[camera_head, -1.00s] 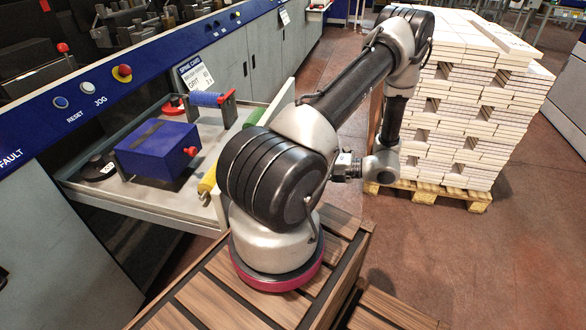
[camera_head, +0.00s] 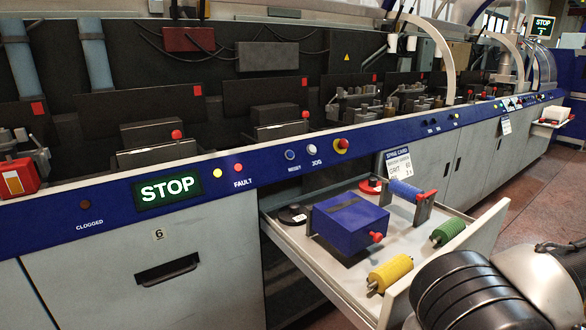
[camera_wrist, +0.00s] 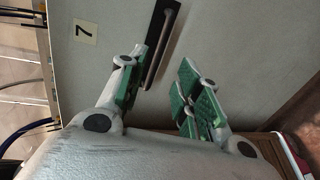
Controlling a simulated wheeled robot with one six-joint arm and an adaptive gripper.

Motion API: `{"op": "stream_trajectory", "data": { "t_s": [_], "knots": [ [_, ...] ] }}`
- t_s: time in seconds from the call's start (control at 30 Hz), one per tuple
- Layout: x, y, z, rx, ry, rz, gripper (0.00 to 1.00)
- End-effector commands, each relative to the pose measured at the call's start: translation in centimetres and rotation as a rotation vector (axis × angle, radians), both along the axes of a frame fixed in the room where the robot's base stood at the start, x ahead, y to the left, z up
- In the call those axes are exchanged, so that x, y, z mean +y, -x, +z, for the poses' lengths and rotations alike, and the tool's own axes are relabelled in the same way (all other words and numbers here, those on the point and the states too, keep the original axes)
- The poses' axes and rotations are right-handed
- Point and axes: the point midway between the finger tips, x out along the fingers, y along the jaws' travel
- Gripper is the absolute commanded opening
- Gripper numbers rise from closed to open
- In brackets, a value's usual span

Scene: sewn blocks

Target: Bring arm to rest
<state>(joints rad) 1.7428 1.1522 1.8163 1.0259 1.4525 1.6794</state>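My gripper (camera_wrist: 163,72) shows in the wrist view with its two green-padded fingers spread apart and nothing between them. It faces a grey panel (camera_wrist: 222,50) with a dark handle slot (camera_wrist: 160,40) and a label "7". The distance to the panel cannot be told. In the head view only part of my arm shows at the lower right, beside the open drawer (camera_head: 497,232); the gripper itself is out of that view.
The drawer juts out, holding a blue box (camera_head: 347,222), a yellow roller (camera_head: 390,273), a green roller (camera_head: 447,231) and a blue roller (camera_head: 406,191). The machine's control strip carries a STOP display (camera_head: 167,190). Reddish floor lies at the right.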

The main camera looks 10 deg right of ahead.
Motion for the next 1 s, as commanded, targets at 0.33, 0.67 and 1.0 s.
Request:
{"op": "stream_trajectory", "data": {
  "t_s": [0.33,0.67,1.0],
  "knots": [
    [5.2,3.1,-1.6,-0.107,0.499,0.313,0.33],
    [8.4,4.1,5.9,-0.35,1.066,0.989,0.33],
    [10.4,0.8,15.3,-0.756,1.469,1.744,0.33]
  ]
}}
